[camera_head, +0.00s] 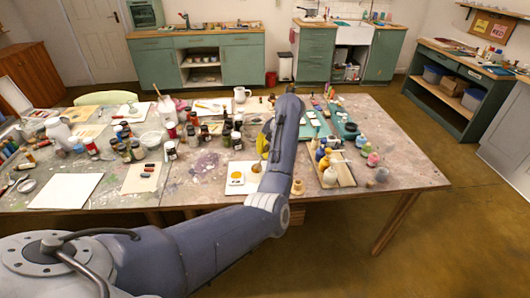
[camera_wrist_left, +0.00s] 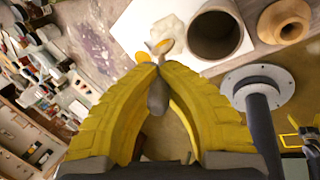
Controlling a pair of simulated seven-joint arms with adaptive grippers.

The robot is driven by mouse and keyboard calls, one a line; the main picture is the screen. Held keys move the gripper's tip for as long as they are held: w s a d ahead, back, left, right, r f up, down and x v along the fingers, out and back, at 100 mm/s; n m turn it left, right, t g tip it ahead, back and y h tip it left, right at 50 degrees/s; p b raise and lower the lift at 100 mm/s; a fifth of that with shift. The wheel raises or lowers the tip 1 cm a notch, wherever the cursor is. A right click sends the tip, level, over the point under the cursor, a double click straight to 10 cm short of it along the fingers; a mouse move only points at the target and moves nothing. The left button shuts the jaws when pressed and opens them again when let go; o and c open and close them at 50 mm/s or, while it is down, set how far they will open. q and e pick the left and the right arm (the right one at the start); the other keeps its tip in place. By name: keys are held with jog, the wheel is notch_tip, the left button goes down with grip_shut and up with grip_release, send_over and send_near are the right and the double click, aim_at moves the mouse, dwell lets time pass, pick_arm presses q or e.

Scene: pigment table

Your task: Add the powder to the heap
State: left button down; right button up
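In the head view, my left gripper (camera_head: 262,141) is partly hidden behind my forearm, above a white board (camera_head: 246,186). A yellow powder patch (camera_head: 237,178) lies on the board. In the left wrist view, the yellow fingers of my left gripper (camera_wrist_left: 152,72) close together on a slim tool, seemingly a spoon (camera_wrist_left: 157,97), with its dark handle between them. Its small bowl end points towards the white board (camera_wrist_left: 235,50); its contents are too small to tell. A pale patch (camera_wrist_left: 165,28) lies beyond it. Yellow and dark parts at the right edge seem to be my right gripper (camera_wrist_left: 292,139).
A brown open cup (camera_wrist_left: 213,35) stands on the board, with a wooden ring-shaped piece (camera_wrist_left: 285,20) beside it. Dark bottles (camera_head: 170,149) crowd the table left of my arm. A wooden tray (camera_head: 343,172) with small bottles lies to the right. Blank paper (camera_head: 66,191) lies at the left.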

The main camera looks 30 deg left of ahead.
pick_arm(q)
jog(key=shift+f, duration=0.85)
dwell(1.5)
jog(key=shift+r, duration=0.1)
jog(key=shift+r, duration=3.4)
jog(key=shift+a, duration=0.1)
